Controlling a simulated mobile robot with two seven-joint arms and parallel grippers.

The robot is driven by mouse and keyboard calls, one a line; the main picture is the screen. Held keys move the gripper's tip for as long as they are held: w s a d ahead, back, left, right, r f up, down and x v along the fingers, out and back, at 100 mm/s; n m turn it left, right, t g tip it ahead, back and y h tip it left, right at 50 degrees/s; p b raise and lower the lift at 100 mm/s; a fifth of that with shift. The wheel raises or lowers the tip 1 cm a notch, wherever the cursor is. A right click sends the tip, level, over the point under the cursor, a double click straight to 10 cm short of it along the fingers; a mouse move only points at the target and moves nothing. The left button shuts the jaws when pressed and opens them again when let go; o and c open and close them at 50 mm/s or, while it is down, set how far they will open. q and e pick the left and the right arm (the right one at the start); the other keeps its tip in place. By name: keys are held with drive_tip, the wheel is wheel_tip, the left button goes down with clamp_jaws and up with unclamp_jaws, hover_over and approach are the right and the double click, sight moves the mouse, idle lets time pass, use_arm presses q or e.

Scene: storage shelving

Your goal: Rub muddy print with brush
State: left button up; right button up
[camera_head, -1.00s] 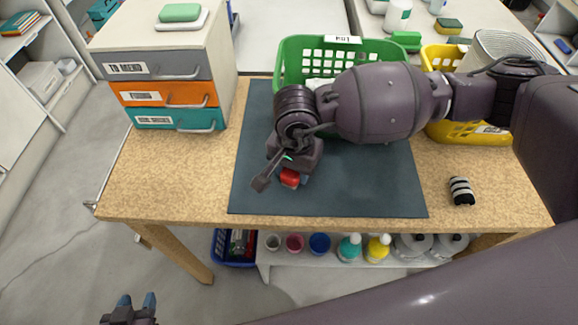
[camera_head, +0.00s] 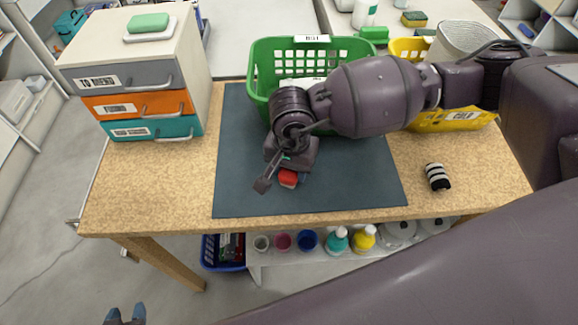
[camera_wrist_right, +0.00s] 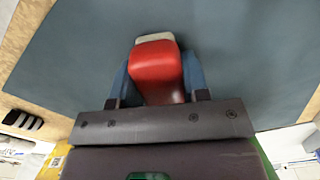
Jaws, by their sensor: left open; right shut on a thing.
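My right gripper (camera_head: 290,172) is over the dark blue-grey mat (camera_head: 240,195) on the table. It is shut on a red brush (camera_head: 288,179). In the right wrist view the red brush (camera_wrist_right: 157,75) sits between the two blue fingers, with a pale grey part at its far end. The brush is low at the mat; I cannot tell whether it touches. No muddy print shows; the arm and gripper hide part of the mat. My left gripper (camera_head: 126,316) is at the bottom left edge, open and empty, away from the table.
A green basket (camera_head: 262,75) stands at the mat's back edge, and a yellow basket (camera_head: 455,120) stands to its right. A drawer unit (camera_head: 135,75) is at the back left. A striped black-and-white item (camera_head: 437,177) lies right of the mat. The table's front left is clear.

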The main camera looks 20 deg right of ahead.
drive_tip(key=shift+d+r+p, duration=0.1)
drive_tip(key=shift+r+p, duration=0.25)
drive_tip(key=shift+r, duration=0.6)
wheel_tip(320, 180, up, 2)
drive_tip(key=shift+r+p, duration=0.1)
drive_tip(key=shift+p, duration=0.35)
drive_tip(key=shift+r+p, duration=0.3)
drive_tip(key=shift+r, duration=0.55)
drive_tip(key=shift+w+r, duration=0.1)
drive_tip(key=shift+r, duration=0.05)
drive_tip(key=shift+r+p, duration=0.75)
drive_tip(key=shift+r, duration=0.65)
use_arm(q)
wheel_tip(320, 180, up, 6)
drive_tip(key=w, duration=0.1)
drive_tip(key=shift+w+t, duration=0.35)
drive_tip(key=shift+t, duration=0.05)
